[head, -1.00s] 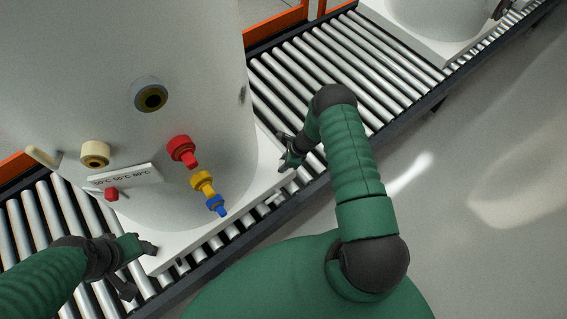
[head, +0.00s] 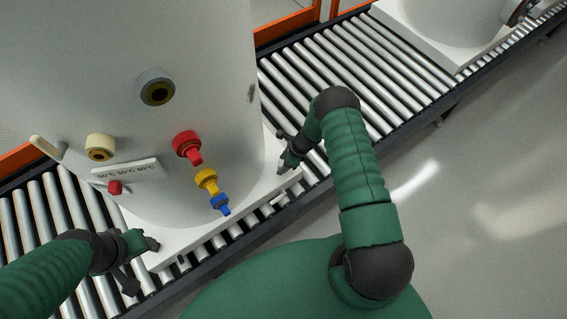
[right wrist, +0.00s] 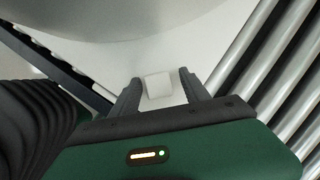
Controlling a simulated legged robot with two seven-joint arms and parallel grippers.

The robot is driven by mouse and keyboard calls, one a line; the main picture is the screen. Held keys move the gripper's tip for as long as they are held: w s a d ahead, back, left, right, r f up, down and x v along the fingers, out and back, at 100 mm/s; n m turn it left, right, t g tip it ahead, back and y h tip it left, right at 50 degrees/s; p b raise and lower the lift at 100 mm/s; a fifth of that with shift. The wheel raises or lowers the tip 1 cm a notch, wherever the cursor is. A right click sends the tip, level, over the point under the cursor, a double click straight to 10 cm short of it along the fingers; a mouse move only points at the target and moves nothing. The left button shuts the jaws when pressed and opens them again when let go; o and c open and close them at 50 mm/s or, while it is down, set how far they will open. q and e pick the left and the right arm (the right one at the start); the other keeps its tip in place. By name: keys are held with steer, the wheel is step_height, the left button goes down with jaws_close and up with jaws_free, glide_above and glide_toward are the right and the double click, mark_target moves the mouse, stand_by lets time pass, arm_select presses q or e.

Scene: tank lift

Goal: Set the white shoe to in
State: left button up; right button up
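A small white block, which looks like the white shoe (right wrist: 158,85), sits on the white base plate (head: 205,238) of the large pale tank (head: 80,70). In the right wrist view it lies between the two fingers of my right gripper (right wrist: 160,88), with visible gaps on both sides. That gripper is open. In the head view my right gripper (head: 287,160) is at the plate's right end, and I cannot make out the block there for certain. My left gripper (head: 143,264) is open at the plate's front left corner, its fingers spread apart.
The tank carries red (head: 187,147), yellow (head: 206,181) and blue (head: 220,204) fittings and a temperature label (head: 127,171). The plate rests on a roller conveyor (head: 345,75) with a dark rail. A second tank (head: 455,20) stands at the upper right. Grey floor lies at right.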

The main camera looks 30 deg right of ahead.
steer(key=shift+r, duration=0.1)
steer(key=p+v, duration=0.1)
steer(key=v, duration=1.5)
steer(key=shift+s+d+r, duration=0.2)
steer(key=shift+r, duration=0.05)
